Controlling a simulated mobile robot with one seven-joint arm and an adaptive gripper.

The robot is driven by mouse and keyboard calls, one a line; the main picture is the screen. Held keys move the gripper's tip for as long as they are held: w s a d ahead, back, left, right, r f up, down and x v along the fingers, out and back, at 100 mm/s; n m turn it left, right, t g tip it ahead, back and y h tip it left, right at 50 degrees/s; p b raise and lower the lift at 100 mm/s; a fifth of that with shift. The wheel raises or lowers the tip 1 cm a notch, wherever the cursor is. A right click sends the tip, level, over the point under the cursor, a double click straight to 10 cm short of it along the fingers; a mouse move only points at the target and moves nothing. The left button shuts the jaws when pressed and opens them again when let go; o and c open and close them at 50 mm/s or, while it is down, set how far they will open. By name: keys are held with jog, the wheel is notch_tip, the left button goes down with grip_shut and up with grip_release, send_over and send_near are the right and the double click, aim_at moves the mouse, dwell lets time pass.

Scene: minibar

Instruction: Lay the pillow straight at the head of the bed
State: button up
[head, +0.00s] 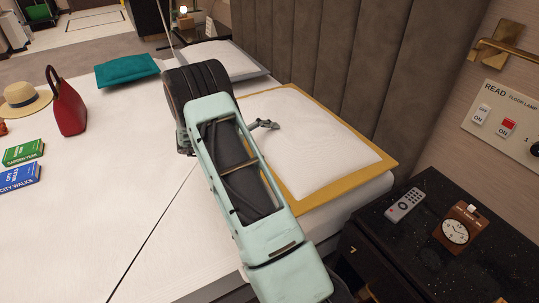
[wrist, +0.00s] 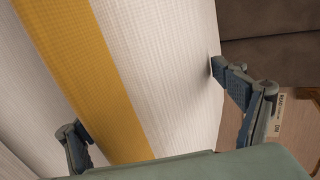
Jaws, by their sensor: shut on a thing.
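The white pillow with a mustard border (head: 318,150) lies on the bed (head: 130,195) at the right, beside the padded headboard (head: 340,60). Its long side runs roughly along the headboard, and my arm covers its left part. My gripper (head: 265,124) is at the pillow's left part, with one finger showing in the head view. In the wrist view, white fabric with a mustard band (wrist: 115,75) fills the space between the widely spaced fingers (wrist: 148,100). My gripper is shut on the pillow. The exact finger contact is partly hidden.
A white and grey pillow (head: 215,58) lies farther along the headboard. A teal cushion (head: 127,69), red handbag (head: 68,105), straw hat (head: 26,99) and books (head: 20,177) are on the bed. The dark nightstand (head: 400,245) holds a remote (head: 404,205) and clock (head: 457,228).

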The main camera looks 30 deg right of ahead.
jog(key=shift+w+d+f, duration=0.45)
jog(key=shift+d+f, duration=0.15)
jog(key=shift+f, duration=0.15)
jog(key=f+b, duration=0.1)
jog(key=f, duration=0.1)
jog(key=f+b, duration=0.1)
jog(key=shift+w+d+f, duration=0.15)
jog(key=shift+d+f, duration=0.05)
jog(key=shift+f, duration=0.15)
jog(key=shift+r, duration=0.1)
jog(key=o, duration=1.5)
jog(key=shift+f, duration=0.2)
jog(key=shift+r, duration=0.15)
